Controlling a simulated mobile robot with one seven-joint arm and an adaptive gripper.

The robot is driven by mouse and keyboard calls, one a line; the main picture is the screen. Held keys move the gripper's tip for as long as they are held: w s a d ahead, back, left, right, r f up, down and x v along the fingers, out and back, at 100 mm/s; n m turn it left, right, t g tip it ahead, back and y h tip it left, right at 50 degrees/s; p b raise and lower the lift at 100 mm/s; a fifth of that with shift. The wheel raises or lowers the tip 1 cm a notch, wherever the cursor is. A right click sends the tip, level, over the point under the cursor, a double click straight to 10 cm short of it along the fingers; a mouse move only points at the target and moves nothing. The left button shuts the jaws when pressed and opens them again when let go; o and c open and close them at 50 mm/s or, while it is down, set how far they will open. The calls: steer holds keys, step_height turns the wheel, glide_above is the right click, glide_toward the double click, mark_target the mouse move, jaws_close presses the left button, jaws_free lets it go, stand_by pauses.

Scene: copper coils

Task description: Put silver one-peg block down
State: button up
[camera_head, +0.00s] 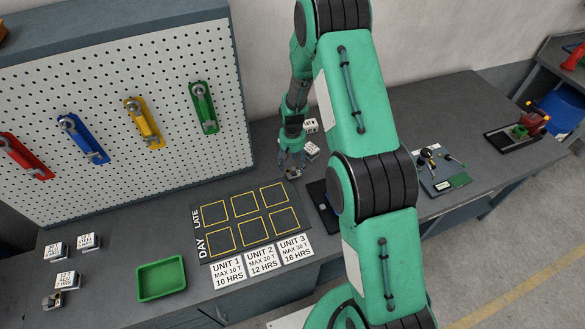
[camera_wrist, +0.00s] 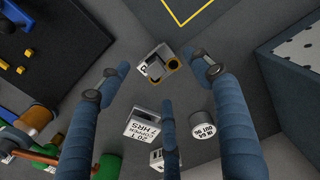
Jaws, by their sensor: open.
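A small silver block (camera_wrist: 152,66) with a raised part on top and brass-coloured round parts at its side lies on the grey table in the wrist view. I cannot count its pegs clearly. My gripper (camera_wrist: 160,74) is open, with its blue fingers spread around the block and apart from it. In the head view my gripper (camera_head: 291,162) points down over the table, just behind the upper right corner of the black board (camera_head: 238,225) with yellow-outlined squares. The block (camera_head: 294,173) shows there as a small shape below the fingers.
A dark tray (camera_head: 321,204) lies right of the board. Labelled blocks (camera_head: 67,280) and a green tray (camera_head: 161,278) are at the left. The board's squares are empty.

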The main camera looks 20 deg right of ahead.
step_height(320, 180, up, 8)
steer(key=shift+f, duration=0.2)
stand_by(0.8)
step_height(320, 180, up, 16)
steer(key=t, duration=0.1)
glide_above(292, 168)
steer(key=s+a, duration=0.2)
steer(key=s, duration=0.2)
steer(key=s+a+r+t, duration=0.1)
steer(key=s+r, duration=0.3)
steer(key=r, duration=0.3)
steer(key=s+a+r+t, duration=0.1)
steer(key=s+r, duration=0.4)
steer(key=r, duration=0.3)
steer(key=s+a+r+t, duration=0.1)
steer(key=s+r, duration=0.3)
steer(key=s, duration=0.5)
steer(key=s+a+r, duration=0.1)
steer(key=s+r, duration=0.3)
steer(key=s, duration=0.4)
steer(key=s+a+r+t, duration=0.1)
steer(key=s+r, duration=0.3)
steer(key=s, duration=0.5)
steer(key=shift+s+r+t, duration=0.2)
steer(key=shift+s+t, duration=0.1)
steer(key=shift+s, duration=0.05)
steer(key=shift+b, duration=0.3)
